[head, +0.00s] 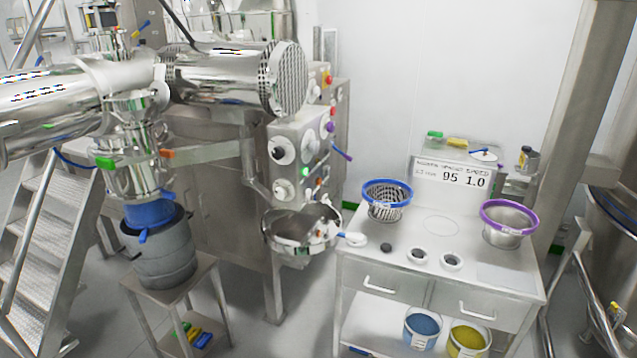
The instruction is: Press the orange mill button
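A small orange piece (167,153) shows at the right side of the steel housing (132,150) at the left, above the grey drum. A green piece (105,162) sits on the left side of the same housing. The orange piece looks like the orange button, but it is too small to be sure. Neither of my grippers shows in the head view.
A large steel cylinder with a perforated end (283,78) juts out above. A grey drum (160,255) stands on a small table. Steel steps (50,230) are at left. A white bench (440,255) with blue- and purple-rimmed bowls is at right. Floor shows between the small table and bench.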

